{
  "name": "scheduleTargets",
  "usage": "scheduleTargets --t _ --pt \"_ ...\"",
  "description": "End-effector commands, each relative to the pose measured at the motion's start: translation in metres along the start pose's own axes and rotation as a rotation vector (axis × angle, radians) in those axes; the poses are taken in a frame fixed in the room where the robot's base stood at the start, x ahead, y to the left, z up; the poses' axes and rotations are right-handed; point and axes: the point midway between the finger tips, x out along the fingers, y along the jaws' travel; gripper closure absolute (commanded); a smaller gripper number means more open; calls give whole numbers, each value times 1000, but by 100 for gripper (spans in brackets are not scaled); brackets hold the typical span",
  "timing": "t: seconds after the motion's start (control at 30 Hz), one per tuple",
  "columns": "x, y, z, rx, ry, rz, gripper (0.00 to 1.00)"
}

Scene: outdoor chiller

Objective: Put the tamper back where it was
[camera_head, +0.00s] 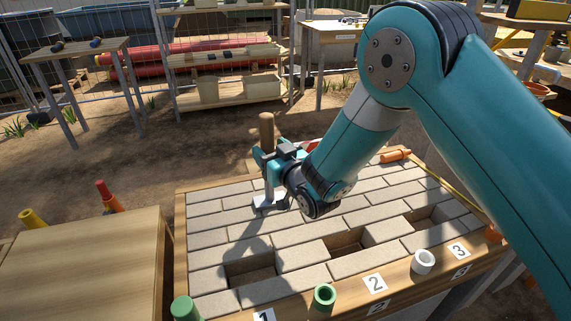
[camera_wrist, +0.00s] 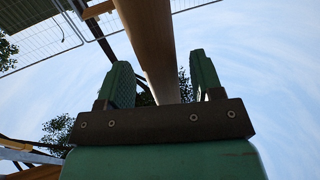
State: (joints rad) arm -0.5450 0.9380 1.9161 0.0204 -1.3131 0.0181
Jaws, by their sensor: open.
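The tamper has a wooden handle (camera_head: 267,130) and a pale metal foot (camera_head: 270,203). It stands upright on the grey pavers at the back left of the paver table. My gripper (camera_head: 270,158) is at the handle's lower part. In the wrist view the handle (camera_wrist: 148,45) rises between the two open fingers of my gripper (camera_wrist: 160,82), with a visible gap to the right finger. Whether the left finger touches it I cannot tell. The place where the tamper was before cannot be told from these frames.
The paver table (camera_head: 290,300) has three open recesses, at left (camera_head: 250,269), middle (camera_head: 346,244) and right (camera_head: 425,218). Its front edge carries number labels, a green ring (camera_head: 323,296) and a white ring (camera_head: 423,262). A bare wooden table (camera_head: 90,265) stands at left.

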Motion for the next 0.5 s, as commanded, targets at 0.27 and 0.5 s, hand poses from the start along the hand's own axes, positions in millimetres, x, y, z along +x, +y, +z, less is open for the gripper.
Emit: scheduleTargets --t 0.27,0.5 --pt "-62 0 1 0 -2 0 40" --pt "-87 0 0 0 1 0 40"
